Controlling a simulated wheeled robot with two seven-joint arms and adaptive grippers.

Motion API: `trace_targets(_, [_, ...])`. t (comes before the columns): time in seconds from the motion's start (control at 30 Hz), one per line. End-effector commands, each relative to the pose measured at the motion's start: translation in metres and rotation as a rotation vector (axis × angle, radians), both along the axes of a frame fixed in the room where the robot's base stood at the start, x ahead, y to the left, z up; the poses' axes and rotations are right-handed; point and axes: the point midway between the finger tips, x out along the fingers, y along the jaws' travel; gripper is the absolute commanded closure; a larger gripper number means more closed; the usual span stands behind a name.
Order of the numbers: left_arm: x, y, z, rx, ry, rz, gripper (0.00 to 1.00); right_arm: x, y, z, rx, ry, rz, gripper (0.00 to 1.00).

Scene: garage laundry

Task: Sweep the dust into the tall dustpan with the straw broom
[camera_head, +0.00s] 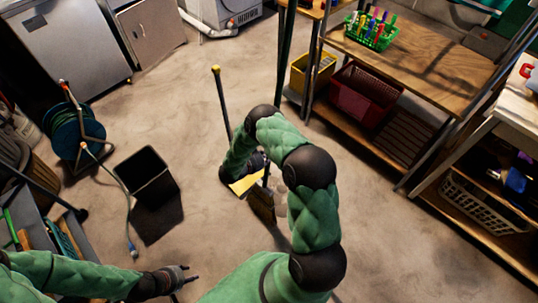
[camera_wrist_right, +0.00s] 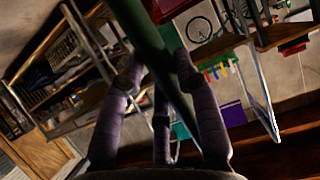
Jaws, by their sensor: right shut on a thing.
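The straw broom (camera_head: 262,205) has brown bristles low over the floor in the middle of the head view. My right gripper (camera_wrist_right: 157,85) is shut on its dark green handle (camera_wrist_right: 150,45), which crosses between the fingers in the wrist view. In the head view my right arm hides most of the handle. A yellow pan (camera_head: 243,185), apparently the tall dustpan, lies just left of the bristles; a dark pole (camera_head: 222,100) with a yellow tip rises behind it. Pale patches that look like dust (camera_head: 281,212) lie right of the bristles. My left gripper (camera_head: 192,273) is open and empty at lower left.
A black open bin (camera_head: 145,170) and a blue hose reel (camera_head: 75,130) stand at left. A wooden workbench (camera_head: 430,65) and shelves line the right, with a red crate (camera_head: 365,95) below. The floor between is mostly clear.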

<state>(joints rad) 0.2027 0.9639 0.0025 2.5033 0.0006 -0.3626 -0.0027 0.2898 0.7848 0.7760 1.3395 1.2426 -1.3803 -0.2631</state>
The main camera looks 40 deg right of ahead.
Motion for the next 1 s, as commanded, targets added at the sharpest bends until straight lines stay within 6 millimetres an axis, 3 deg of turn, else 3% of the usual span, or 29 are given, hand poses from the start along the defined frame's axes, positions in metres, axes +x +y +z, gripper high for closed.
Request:
trace_targets(0.6, [0.000,0.000,0.042,0.000,0.000,0.000,0.60,0.000,0.017,0.049,-0.003,-0.005,0.000,1.00])
trace_targets(1.0, [0.000,0.000,0.041,0.000,0.000,0.000,0.60,0.001,0.018,0.051,-0.003,-0.005,0.010,1.00])
